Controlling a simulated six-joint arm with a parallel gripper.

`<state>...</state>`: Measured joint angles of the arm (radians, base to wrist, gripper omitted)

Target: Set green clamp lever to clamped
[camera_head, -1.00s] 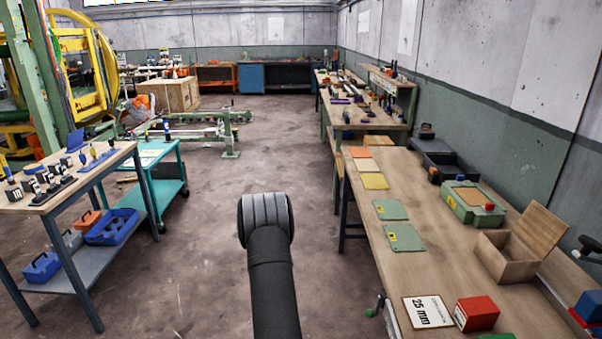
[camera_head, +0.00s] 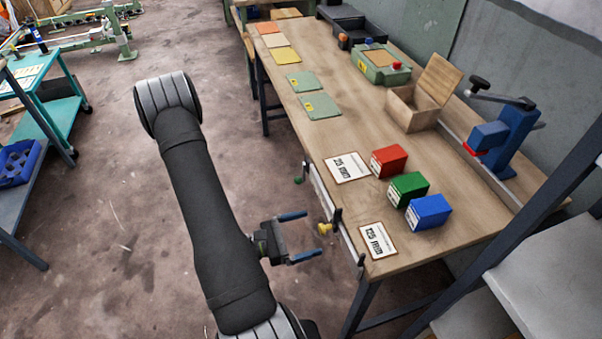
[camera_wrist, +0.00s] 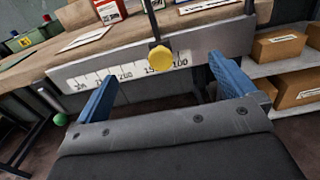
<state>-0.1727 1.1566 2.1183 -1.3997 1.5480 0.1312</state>
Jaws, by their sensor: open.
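The green ball (camera_head: 298,180) of the clamp lever is small and sits at the front edge of the workbench, beside the left end of a scale plate (camera_head: 335,217). In the wrist view the green ball (camera_wrist: 60,119) is at the left, outside my fingers, on a thin rod. A yellow knob (camera_head: 325,228) is on the same plate, further right; in the wrist view it (camera_wrist: 160,59) shows between and beyond my fingertips. My gripper (camera_head: 314,233) is open and empty, in front of the bench edge by the yellow knob. Its blue fingers (camera_wrist: 163,68) show apart in the wrist view.
On the workbench (camera_head: 310,135) stand red (camera_head: 389,160), green (camera_head: 408,188) and blue (camera_head: 428,211) blocks, near cards reading 25 mm (camera_head: 347,167) and 125 mm (camera_head: 377,240). A blue press (camera_head: 510,135) stands behind. Grey shelving (camera_head: 540,270) is at the right.

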